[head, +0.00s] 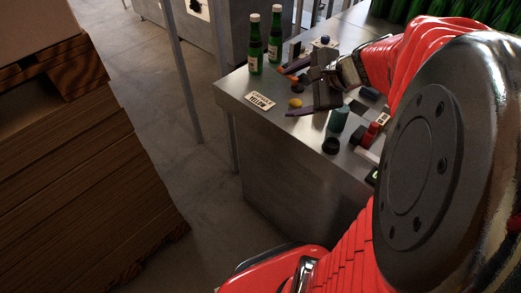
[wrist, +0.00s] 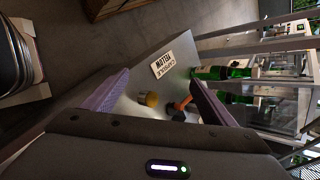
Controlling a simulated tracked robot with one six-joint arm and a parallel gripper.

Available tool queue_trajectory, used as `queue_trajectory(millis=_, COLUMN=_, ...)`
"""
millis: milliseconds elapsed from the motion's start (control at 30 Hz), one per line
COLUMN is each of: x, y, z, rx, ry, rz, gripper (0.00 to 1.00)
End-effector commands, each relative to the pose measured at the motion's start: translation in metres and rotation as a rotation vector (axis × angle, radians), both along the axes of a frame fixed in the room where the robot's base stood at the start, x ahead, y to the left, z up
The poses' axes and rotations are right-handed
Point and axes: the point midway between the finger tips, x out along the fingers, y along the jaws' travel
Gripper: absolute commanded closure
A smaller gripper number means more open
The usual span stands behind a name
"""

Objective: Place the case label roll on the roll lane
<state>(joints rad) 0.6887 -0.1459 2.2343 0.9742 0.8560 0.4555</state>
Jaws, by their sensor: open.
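My gripper (head: 290,90) is open above the steel table, its two purple-lined fingers wide apart; it also shows in the wrist view (wrist: 160,85). A small yellow round piece (head: 295,103) lies between and below the fingers, apart from them. An orange piece with a dark end (wrist: 184,103) lies beside it, near the right finger in the wrist view. I cannot tell which object is the case label roll. The roll lane is not clearly identifiable either. Part of the table is hidden behind my arm.
A card reading "CAPSULE YELLOW" (head: 261,100) lies near the table's left edge. Two green bottles (head: 265,45) stand behind it. A green cylinder (head: 338,119), a black round piece (head: 331,145) and a red cylinder (head: 370,135) crowd the right. Stacked brown boards (head: 80,170) stand left.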

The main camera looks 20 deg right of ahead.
Motion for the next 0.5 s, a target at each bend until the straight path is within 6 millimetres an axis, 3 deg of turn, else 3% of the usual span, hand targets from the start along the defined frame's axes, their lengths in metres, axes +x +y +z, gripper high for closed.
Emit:
queue_trajectory(millis=33, x=-0.007, y=0.023, z=0.003, rx=-0.064, ry=0.004, rz=0.089, gripper=0.21)
queue_trajectory(millis=200, x=-0.037, y=0.082, z=0.003, rx=-0.293, ry=0.021, rz=0.383, gripper=0.21)
queue_trajectory(millis=500, x=-0.101, y=0.143, z=0.001, rx=-0.710, ry=0.010, rz=0.875, gripper=0.21)
